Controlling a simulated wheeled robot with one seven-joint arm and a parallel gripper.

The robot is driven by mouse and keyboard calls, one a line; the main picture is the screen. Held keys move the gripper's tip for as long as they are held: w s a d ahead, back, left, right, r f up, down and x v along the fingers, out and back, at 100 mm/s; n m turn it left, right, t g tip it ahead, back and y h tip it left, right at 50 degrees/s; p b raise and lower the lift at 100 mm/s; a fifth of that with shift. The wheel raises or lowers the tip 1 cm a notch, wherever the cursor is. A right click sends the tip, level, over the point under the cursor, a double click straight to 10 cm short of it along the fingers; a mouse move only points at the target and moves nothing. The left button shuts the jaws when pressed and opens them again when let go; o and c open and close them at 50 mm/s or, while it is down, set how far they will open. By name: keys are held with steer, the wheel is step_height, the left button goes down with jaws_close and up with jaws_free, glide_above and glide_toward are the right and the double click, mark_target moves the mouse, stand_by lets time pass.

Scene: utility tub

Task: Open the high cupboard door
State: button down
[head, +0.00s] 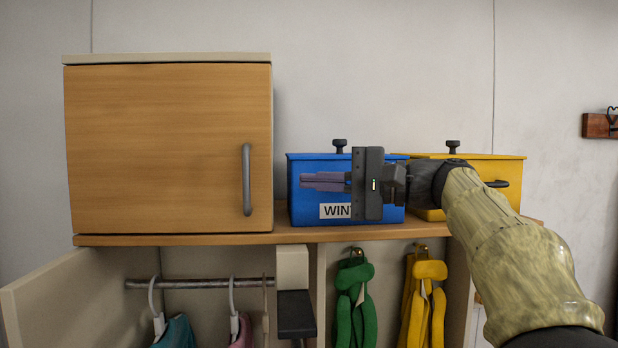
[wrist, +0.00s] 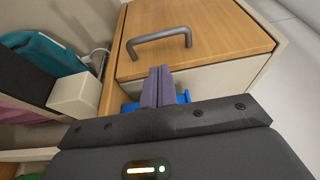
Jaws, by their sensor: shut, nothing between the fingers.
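The high cupboard has a wooden door (head: 155,150), which is closed, with a grey vertical bar handle (head: 247,180) near its right edge. In the wrist view the door (wrist: 210,35) and its handle (wrist: 160,40) show ahead of the fingers. My gripper (head: 306,181) is to the right of the handle, apart from it, with its fingers pointing left in front of a blue box. Its two fingers (wrist: 158,88) are together with nothing between them. The handle is not hidden in either view.
A blue box (head: 305,210) with a partly hidden label and a yellow box (head: 500,170) stand on the wooden shelf (head: 285,234) right of the cupboard. Below, an open lower door (head: 60,300), a hanging rail (head: 195,284), green straps (head: 356,300) and yellow straps (head: 425,290) show.

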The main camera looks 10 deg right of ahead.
mark_target(269, 181)
steer(key=p+x, duration=0.3)
steer(key=x, duration=0.5)
steer(key=shift+r, duration=0.15)
steer(key=shift+a, duration=0.25)
steer(key=shift+d, duration=0.1)
